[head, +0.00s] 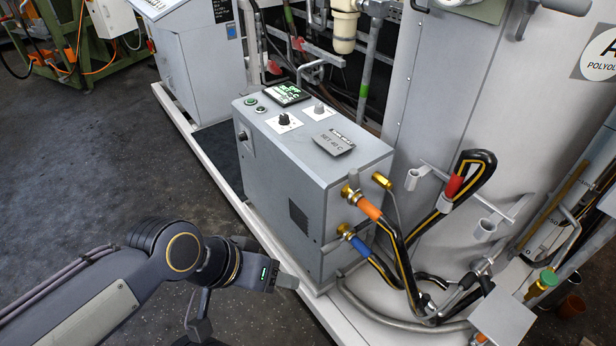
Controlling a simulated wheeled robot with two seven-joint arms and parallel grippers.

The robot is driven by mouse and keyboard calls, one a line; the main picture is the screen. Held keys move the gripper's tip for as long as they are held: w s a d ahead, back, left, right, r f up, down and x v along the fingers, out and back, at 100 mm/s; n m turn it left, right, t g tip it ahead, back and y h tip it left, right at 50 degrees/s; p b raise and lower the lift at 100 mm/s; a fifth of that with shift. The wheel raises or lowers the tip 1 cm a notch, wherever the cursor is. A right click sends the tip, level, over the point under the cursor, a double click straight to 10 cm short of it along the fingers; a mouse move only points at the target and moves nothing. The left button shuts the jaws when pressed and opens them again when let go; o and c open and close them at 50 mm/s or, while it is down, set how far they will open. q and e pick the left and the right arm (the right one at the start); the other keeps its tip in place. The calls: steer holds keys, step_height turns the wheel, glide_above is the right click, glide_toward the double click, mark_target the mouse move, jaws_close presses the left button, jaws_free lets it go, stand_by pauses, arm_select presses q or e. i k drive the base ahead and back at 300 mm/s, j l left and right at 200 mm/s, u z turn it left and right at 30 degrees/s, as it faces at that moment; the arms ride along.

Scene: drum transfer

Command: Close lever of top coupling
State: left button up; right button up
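The grey control cabinet (300,165) has two hose couplings on its right side. The top coupling (367,208) has an orange collar and sits on a brass fitting. A short lever-like piece (353,179) stands upright at that fitting. The lower coupling (360,245) has a blue collar. A second brass fitting (381,180) with a thin grey bar hanging from it is just right of the top coupling. My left gripper (287,281) is low in front of the cabinet, left of the couplings and apart from them. Its finger gap cannot be made out. My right gripper is not in view.
Black hoses with yellow stripes (402,260) run down from the couplings. A looped hose with a red collar (453,187) hangs on a bracket at the right. A large grey tank (450,90) stands behind. A pale base edge (240,200) runs along the floor. The floor at left is clear.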

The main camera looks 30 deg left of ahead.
mark_target(353, 178)
steer(key=u, duration=0.55)
steer(key=i+j, duration=0.3)
steer(key=i, duration=0.15)
steer(key=z, duration=1.65)
steer(key=j, duration=0.1)
